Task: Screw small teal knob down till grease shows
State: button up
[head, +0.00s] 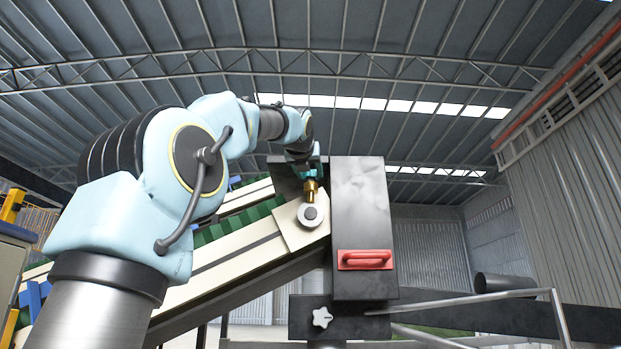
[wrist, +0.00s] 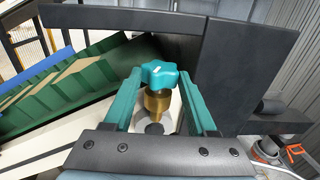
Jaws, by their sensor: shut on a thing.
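The small teal knob (wrist: 160,73) is star-shaped with a white mark on top. It sits on a brass cup (wrist: 157,103), which also shows in the head view (head: 311,191). My gripper (wrist: 162,80) has its two teal fingers on either side of the knob and is shut on it. In the head view my gripper (head: 309,170) comes down onto the knob from above. Below the brass cup is a round pale bearing housing with a dark centre (head: 310,214). The foot of the cup is partly hidden, and I cannot make out any grease.
A black machine box (head: 361,210) with a red handle (head: 365,260) stands close to the right of my gripper. A sloping conveyor with a green ribbed belt (wrist: 70,85) lies to the left. A white star knob (head: 322,317) and a metal rail (head: 470,297) are lower down.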

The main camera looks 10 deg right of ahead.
jog(key=shift+d+f+m+g+h+b, duration=0.2)
jog(key=shift+m+h+b, duration=0.1)
jog(key=shift+h+b, duration=0.25)
jog(key=shift+d+f+m+g+h+b, duration=0.1)
jog(key=shift+m+g+h+b, duration=0.15)
jog(key=shift+h+b, duration=0.3)
jog(key=shift+w+a+r+m+g+h+b, duration=0.15)
jog(key=shift+a+m+g+h+b, duration=0.25)
jog(key=shift+h+b, duration=0.3)
jog(key=shift+w+a+r+m+g+h+p, duration=0.15)
jog(key=shift+m+g+h+p, duration=0.35)
jog(key=shift+m+g+h, duration=0.5)
jog(key=shift+w+a+f+m+g+h+p, duration=0.1)
jog(key=shift+a+m+g+h+p, duration=0.1)
jog(key=shift+m+g+h+p, duration=0.6)
jog(key=shift+w+a+r+m+g+h+p, duration=0.15)
jog(key=shift+a+m+g+h+p, duration=0.1)
jog(key=shift+m+g+h, duration=0.9)
jog(key=shift+f, duration=0.15)
jog(key=o, duration=1.4)
jog(key=shift+c, duration=0.2)
